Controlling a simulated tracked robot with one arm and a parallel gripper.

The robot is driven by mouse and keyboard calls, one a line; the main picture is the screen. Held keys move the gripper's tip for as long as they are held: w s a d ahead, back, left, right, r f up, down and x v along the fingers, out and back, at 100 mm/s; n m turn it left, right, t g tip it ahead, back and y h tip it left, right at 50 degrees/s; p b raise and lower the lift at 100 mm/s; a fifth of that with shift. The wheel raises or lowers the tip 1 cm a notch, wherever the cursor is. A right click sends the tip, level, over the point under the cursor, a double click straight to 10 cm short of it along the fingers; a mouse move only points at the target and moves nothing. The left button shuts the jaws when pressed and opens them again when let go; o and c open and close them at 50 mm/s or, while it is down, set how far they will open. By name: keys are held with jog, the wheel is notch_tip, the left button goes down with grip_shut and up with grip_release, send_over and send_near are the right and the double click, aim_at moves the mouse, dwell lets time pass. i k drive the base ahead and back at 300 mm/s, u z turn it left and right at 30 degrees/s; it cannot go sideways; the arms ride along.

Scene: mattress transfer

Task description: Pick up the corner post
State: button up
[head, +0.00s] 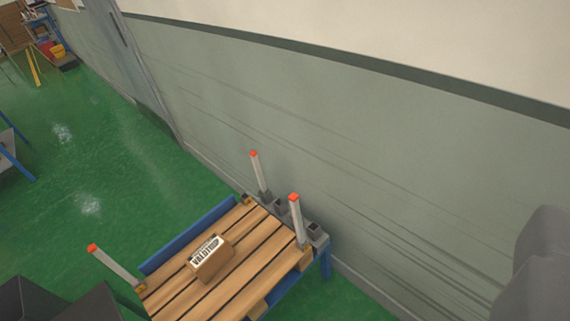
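Pale grey corner posts with orange-red tops stand at a wooden pallet (218,262). One post (260,174) is at the far corner by the wall. Another post (297,221) is upright at the right corner. A third post (117,267) is at the left corner and looks slanted in this view. The near corner of the pallet is cut off by the bottom edge. I cannot make out my gripper or its fingertips. No post is seen to be held.
A brown box (210,260) with a white printed label sits on the pallet. A blue frame (328,262) supports the pallet. A grey-green wall (350,150) runs close behind. Dark shapes (88,305) at lower left are unclear. Green floor (110,165) is open at left.

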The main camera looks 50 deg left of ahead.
aim_at(253, 154)
jog(key=u, duration=0.3)
jog(key=i, duration=1.15)
jog(key=u, duration=1.2)
jog(key=i, duration=0.75)
jog(key=u, duration=0.45)
jog(key=k, duration=0.85)
jog(key=u, duration=0.2)
jog(key=i, duration=0.85)
jog(key=z, duration=0.1)
